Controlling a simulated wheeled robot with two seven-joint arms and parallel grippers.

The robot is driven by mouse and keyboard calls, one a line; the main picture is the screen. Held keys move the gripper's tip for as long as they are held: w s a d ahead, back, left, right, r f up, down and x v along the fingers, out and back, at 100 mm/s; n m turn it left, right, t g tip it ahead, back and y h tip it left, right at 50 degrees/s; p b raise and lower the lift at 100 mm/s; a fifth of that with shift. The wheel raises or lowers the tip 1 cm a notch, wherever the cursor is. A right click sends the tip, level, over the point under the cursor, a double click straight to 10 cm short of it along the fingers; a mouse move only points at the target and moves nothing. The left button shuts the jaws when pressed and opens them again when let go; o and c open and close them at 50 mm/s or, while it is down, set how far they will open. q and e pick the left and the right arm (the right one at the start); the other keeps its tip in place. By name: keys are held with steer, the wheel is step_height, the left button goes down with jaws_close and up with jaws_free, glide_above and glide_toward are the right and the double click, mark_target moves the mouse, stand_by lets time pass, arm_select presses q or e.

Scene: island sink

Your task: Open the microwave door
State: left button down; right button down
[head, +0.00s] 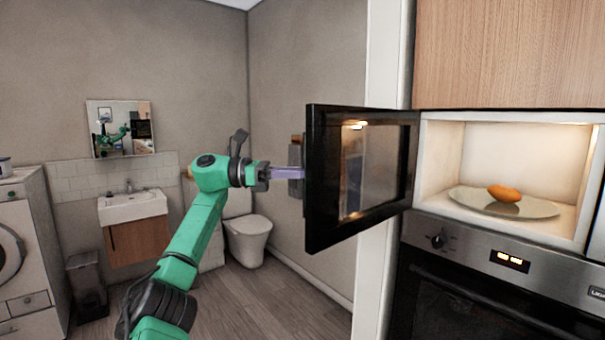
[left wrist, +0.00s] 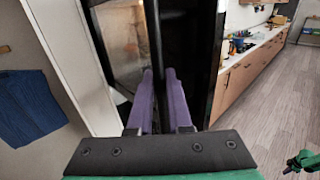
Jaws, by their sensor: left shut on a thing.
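The microwave door (head: 358,175) stands swung wide open, its dark frame and glass facing me in the head view. The lit microwave cavity (head: 465,150) holds a glass plate (head: 478,203) with an orange-brown food item (head: 504,193) on it. My left gripper (head: 300,173) is at the far left edge of the door, its purple fingers partly hidden by the door. In the left wrist view the fingers (left wrist: 159,85) are shut on the dark vertical door handle (left wrist: 154,40). My right gripper does not show in the head view.
An oven (head: 480,290) with a knob is below the microwave, and a wooden cabinet (head: 510,55) is above. A white wall edge (head: 385,230) is beside them. A toilet (head: 247,238), sink (head: 132,206) and bin (head: 87,285) stand behind my left arm. Floor there is clear.

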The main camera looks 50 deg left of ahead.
arm_select(q)
steer(key=c, duration=0.8)
jaws_free()
steer(key=shift+w, duration=0.1)
steer(key=shift+c, duration=0.2)
steer(key=shift+w+d, duration=0.1)
steer(key=shift+w, duration=0.05)
steer(key=p+v, duration=0.4)
steer(key=v, duration=1)
steer(key=shift+s+a, duration=0.2)
steer(key=shift+a, duration=0.05)
